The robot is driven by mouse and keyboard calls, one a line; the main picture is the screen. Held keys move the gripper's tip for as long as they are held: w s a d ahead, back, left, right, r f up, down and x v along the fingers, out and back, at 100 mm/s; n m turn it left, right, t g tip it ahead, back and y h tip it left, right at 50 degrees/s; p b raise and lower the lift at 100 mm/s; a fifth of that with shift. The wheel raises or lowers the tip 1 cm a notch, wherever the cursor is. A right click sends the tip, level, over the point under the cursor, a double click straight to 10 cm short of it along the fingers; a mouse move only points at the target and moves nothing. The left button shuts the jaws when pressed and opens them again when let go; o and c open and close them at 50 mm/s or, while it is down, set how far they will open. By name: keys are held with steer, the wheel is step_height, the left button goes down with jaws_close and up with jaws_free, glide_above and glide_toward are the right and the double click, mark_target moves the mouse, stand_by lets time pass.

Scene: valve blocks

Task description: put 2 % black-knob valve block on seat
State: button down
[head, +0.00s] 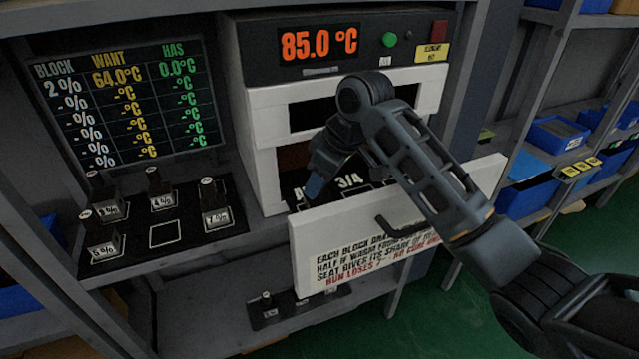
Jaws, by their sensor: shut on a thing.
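My gripper (318,185) reaches into the open drawer of the white oven, over its dark seat floor. It is shut on a valve block, which is mostly hidden by the gripper and the drawer front; its label cannot be read. The drawer floor shows a seat mark "3/4" (350,180) just right of the gripper, with other seat outlines partly hidden by my arm. The board (130,100) lists 2 % with want 64.0 °C and has 0.0 °C. The oven display (319,43) reads 85.0 °C.
Several black-knob blocks stand on a black mat (130,257) at left, around an empty square outline (165,235). The drawer front (340,225) with its handle juts forward. A small block (267,301) stands on a lower mat. Blue bins (558,134) fill the right shelves.

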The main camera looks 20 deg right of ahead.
steer(key=shift+f, duration=0.7)
steer(key=c, duration=0.7)
jaws_free()
steer(key=shift+f, duration=0.1)
steer(key=shift+c, duration=0.2)
steer(key=b+v, duration=0.1)
steer(key=v, duration=1.1)
